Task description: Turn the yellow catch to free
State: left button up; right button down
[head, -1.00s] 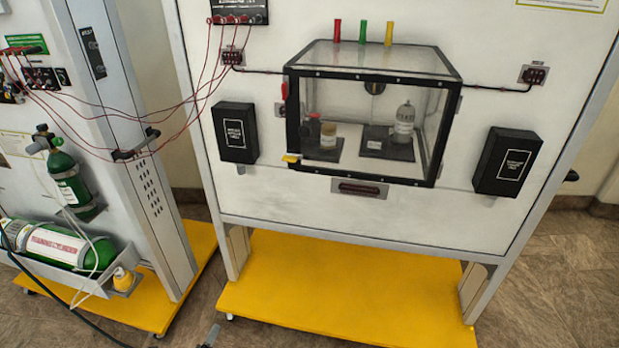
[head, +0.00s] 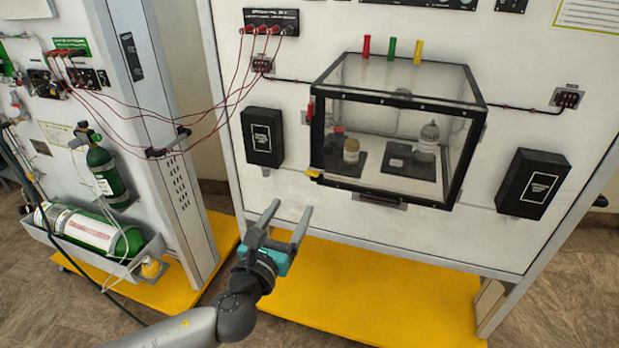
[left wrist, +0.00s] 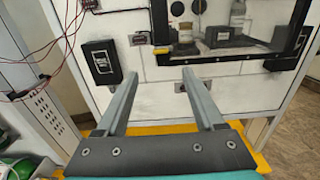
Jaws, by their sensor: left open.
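The yellow catch (head: 313,173) is a small tab at the lower left corner of the black-framed clear box (head: 400,195) on the white panel. It also shows in the left wrist view (left wrist: 161,50), above and between the fingers. A small red piece (head: 311,110) sits higher on the same left edge. My left gripper (head: 291,208) is open and empty, below and to the left of the catch and apart from it. In the left wrist view its two fingers (left wrist: 158,75) point toward the panel below the box. My right gripper is not in view.
Black boxes flank the clear box at left (head: 262,137) and right (head: 532,183). Red wires (head: 215,110) hang between the panels at upper left. A yellow base (head: 370,300) juts out below. Space before the clear box is free.

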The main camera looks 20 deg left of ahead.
aim_at(315, 173)
pick_arm(q)
jog(key=w, duration=1.1)
jog(key=shift+w+d, duration=0.15)
jog(key=shift+d, duration=0.05)
jog(key=shift+c, duration=0.2)
grip_shut()
